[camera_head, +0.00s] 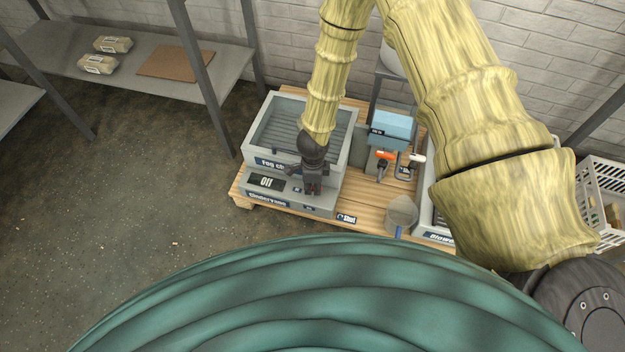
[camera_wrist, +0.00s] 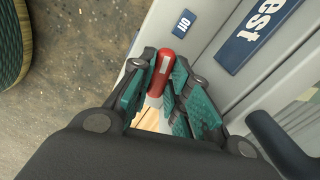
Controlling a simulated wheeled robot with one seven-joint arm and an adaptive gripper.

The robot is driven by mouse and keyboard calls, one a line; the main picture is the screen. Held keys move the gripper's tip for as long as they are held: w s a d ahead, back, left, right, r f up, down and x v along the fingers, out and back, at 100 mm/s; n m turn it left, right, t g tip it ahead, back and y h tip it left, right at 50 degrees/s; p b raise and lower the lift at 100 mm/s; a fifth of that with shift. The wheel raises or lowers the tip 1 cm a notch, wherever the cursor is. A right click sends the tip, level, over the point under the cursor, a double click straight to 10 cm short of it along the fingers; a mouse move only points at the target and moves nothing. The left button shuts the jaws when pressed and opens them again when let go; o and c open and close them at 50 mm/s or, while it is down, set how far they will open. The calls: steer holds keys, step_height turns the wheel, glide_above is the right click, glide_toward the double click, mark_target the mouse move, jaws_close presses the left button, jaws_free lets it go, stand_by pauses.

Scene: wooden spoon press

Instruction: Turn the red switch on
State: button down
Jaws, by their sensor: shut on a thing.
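The red switch (camera_wrist: 164,68) is a red-tipped lever with a pale strip on its side, seen in the wrist view. My gripper (camera_wrist: 160,82) has its green-padded fingers closed around it, one on each side. In the head view my gripper (camera_head: 312,183) is at the front of a grey machine (camera_head: 340,170) with a slatted top and hides the switch. A small blue label (camera_wrist: 183,23) lies just beyond the switch in the wrist view.
The machine stands on a wooden pallet (camera_head: 375,220). To its right are a light-blue box (camera_head: 393,126), an orange handle (camera_head: 386,155) and a grey cup-like object (camera_head: 402,213). A white crate (camera_head: 590,180) is far right.

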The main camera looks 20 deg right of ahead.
mark_target(313, 186)
steer(key=n+p, duration=0.4)
steer(key=p, duration=0.1)
steer(key=shift+r, duration=0.3)
steer(key=n+p, duration=0.3)
steer(key=n, duration=0.1)
steer(key=shift+f+n, duration=0.15)
steer(key=shift+n, duration=0.25)
steer(key=n+p, duration=0.2)
steer(key=n, duration=0.2)
steer(key=shift+w, duration=0.1)
steer(key=shift+f+n+p, duration=0.1)
steer(key=shift+n+p, duration=0.25)
steer(key=shift+n, duration=0.85)
steer(key=shift+w, duration=0.1)
steer(key=c, duration=1.6)
jaws_free()
steer(key=shift+c, duration=0.2)
step_height(313, 186, up, 12)
